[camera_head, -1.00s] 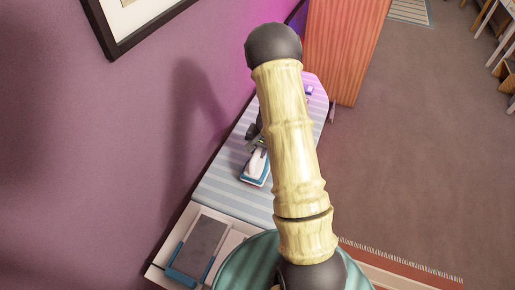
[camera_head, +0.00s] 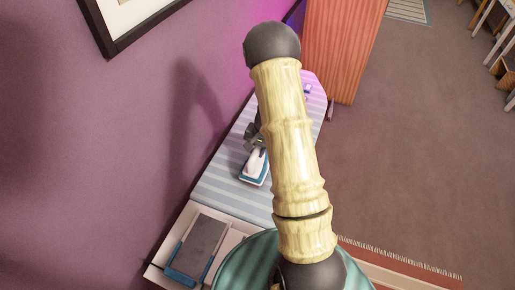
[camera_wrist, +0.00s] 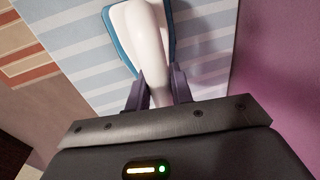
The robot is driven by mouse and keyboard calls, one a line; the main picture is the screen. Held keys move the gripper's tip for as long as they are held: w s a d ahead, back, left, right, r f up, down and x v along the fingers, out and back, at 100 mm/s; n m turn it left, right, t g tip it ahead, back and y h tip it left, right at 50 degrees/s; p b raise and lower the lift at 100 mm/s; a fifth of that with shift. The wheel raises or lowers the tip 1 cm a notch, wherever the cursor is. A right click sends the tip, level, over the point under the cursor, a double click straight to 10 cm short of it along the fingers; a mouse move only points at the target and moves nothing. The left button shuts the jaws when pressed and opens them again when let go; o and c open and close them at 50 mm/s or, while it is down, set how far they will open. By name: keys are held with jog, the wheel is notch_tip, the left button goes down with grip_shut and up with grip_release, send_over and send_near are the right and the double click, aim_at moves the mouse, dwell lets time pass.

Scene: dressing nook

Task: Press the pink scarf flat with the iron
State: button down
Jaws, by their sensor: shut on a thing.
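The iron (camera_head: 253,168) is white with a blue base and is over the striped ironing board (camera_head: 230,192). It also shows at the top of the wrist view (camera_wrist: 146,38), with the board's pale blue stripes around it. My gripper (camera_wrist: 158,88) is shut on the white handle of the iron, one finger on each side. In the head view my gripper (camera_head: 254,143) is at the far end of the iron, partly behind my arm. I cannot tell whether the iron's base touches the board. I cannot make out the pink scarf; my arm hides part of the board.
A white tray (camera_head: 237,236) with a grey, blue-ended rest (camera_head: 197,247) is at the near end of the board. A small purplish thing (camera_head: 308,88) is at the far end. The purple wall (camera_head: 110,150) runs along the left; an orange-brown cabinet (camera_head: 343,50) stands beyond.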

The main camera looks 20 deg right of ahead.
jog(key=shift+f+b, duration=0.4)
dwell(3.2)
jog(key=shift+r+p, duration=3.75)
jog(key=shift+r, duration=1.3)
jog(key=a+f+n+g+b, duration=0.1)
jog(key=a+f+n+b, duration=0.5)
jog(key=a+n, duration=0.3)
jog(key=shift+s+a+f+g+y+b, duration=0.35)
jog(key=shift+a+b, duration=0.1)
jog(key=shift+b, duration=0.15)
